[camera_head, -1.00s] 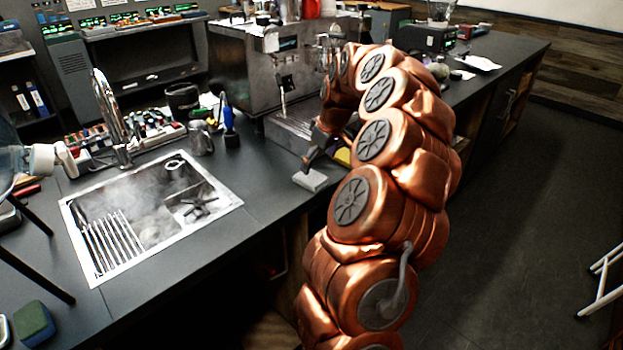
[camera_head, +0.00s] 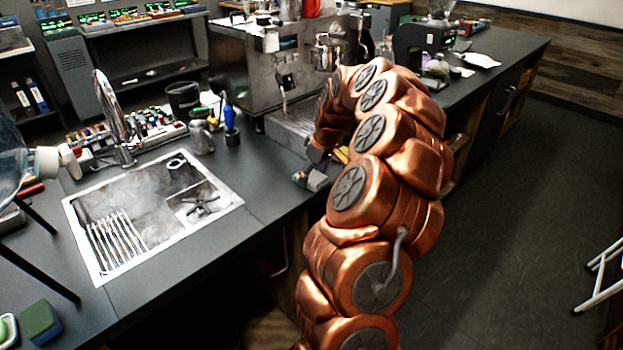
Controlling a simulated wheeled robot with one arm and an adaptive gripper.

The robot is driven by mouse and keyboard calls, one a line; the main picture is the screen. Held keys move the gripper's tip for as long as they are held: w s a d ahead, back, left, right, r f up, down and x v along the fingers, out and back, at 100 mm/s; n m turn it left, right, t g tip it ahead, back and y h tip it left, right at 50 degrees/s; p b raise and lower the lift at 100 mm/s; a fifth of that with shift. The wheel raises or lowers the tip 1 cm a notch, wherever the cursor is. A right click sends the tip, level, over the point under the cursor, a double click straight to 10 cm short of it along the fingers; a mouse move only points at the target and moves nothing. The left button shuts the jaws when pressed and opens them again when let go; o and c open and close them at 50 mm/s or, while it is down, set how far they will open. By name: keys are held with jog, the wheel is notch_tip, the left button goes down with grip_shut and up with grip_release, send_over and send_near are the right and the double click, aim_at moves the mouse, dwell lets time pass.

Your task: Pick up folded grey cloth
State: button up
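The folded grey cloth (camera_head: 317,182) is a small pale block at the counter's front edge, left of my copper-coloured arm in the head view. My gripper (camera_head: 302,179) is down at the cloth's left side, touching it or very close to it. The fingers are small, dark and partly hidden by the wrist and arm. I cannot tell whether they are open or shut on the cloth.
A steel sink (camera_head: 140,215) with a chrome tap (camera_head: 112,110) lies to the left. A steel espresso machine (camera_head: 262,65) stands behind my gripper. A metal jug (camera_head: 201,137) stands behind the sink. The dark counter (camera_head: 255,190) is clear between sink and cloth.

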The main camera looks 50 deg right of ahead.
aim_at(313, 177)
jog(key=c, duration=0.6)
jog(key=shift+c, duration=0.2)
jog(key=shift+r+b, duration=0.75)
jog(key=shift+r, duration=1)
jog(key=s+a+r+b, duration=0.1)
jog(key=s+a+b, duration=0.3)
jog(key=s+a, duration=0.5)
jog(key=a, duration=0.4)
jog(key=shift+r, duration=0.25)
jog(key=shift+a, duration=0.1)
